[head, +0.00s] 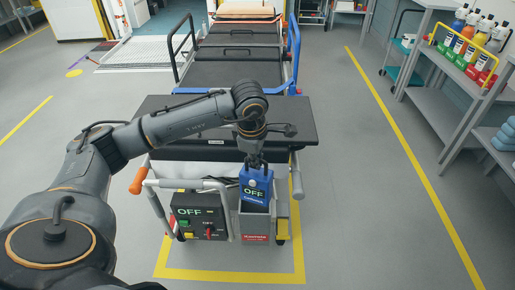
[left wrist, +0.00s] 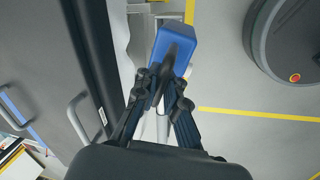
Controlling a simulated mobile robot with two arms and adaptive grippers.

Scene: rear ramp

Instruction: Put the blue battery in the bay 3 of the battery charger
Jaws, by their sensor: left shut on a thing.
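A blue block marked "OFF" (head: 256,190), which I take for the blue battery, is upright at the front of the stretcher. My left gripper (head: 253,162) is shut on its top from above. In the left wrist view, the blue battery (left wrist: 173,40) shows beyond the fingers of my left gripper (left wrist: 168,85). Its lower end overlaps the mouth of a grey holder (head: 255,224) with a red label; I cannot tell how deep it sits. No charger with numbered bays can be made out. My right gripper is not in view.
A black box marked "OFF" (head: 198,216) with a red switch is left of the holder. A black stretcher deck (head: 295,122) is behind, with a grey frame and orange grip (head: 139,180) in front. Shelves with bottles (head: 470,38) stand right. The right floor is clear.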

